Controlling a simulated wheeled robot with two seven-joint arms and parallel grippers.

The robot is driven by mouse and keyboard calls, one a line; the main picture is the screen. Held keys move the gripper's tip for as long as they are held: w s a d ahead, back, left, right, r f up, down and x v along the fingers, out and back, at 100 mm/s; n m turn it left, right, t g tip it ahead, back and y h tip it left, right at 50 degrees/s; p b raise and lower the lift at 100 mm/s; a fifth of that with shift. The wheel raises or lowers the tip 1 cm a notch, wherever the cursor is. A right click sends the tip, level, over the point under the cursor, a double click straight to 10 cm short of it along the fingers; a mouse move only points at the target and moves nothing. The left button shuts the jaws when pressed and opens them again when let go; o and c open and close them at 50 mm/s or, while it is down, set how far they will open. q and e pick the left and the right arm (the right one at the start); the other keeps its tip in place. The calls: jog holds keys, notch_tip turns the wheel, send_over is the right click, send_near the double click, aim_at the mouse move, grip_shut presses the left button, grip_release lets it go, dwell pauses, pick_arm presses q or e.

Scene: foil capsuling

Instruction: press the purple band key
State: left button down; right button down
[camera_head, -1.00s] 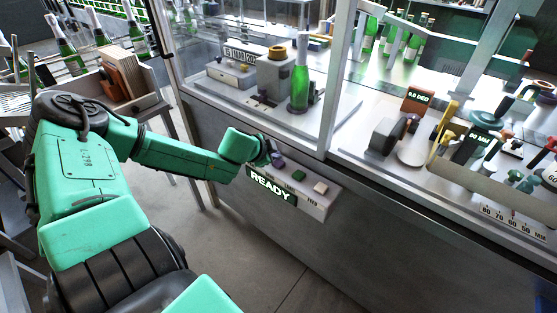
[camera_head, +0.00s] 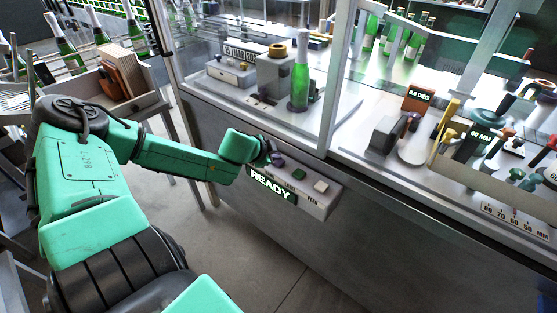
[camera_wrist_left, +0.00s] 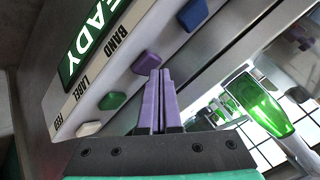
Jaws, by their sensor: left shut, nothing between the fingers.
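The purple band key (camera_wrist_left: 146,63) sits on the grey key panel beside the word BAND in the left wrist view. In the head view the purple key (camera_head: 278,160) shows just right of my left gripper (camera_head: 267,158). In the wrist view my left gripper (camera_wrist_left: 161,73) is shut and empty, its two fingers side by side. Its tips are at the lower right edge of the purple key; I cannot tell whether they touch it. My right gripper is not in view.
A blue key (camera_wrist_left: 193,14), a green key (camera_wrist_left: 112,101) and a white key (camera_wrist_left: 89,128) share the panel. A lit READY sign (camera_head: 270,186) is on its front. A green bottle (camera_head: 300,80) stands behind the glass above. Open floor lies below the panel.

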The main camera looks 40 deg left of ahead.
aim_at(276, 163)
pick_arm(q)
jog(key=shift+f+b, duration=0.45)
jog(key=shift+f, duration=0.05)
dwell(0.6)
dwell(0.3)
jog(key=shift+r+p, duration=0.95)
jog(key=shift+p, duration=0.05)
notch_tip(276, 163, up, 5)
jog(key=p, duration=0.5)
jog(key=shift+r, duration=0.1)
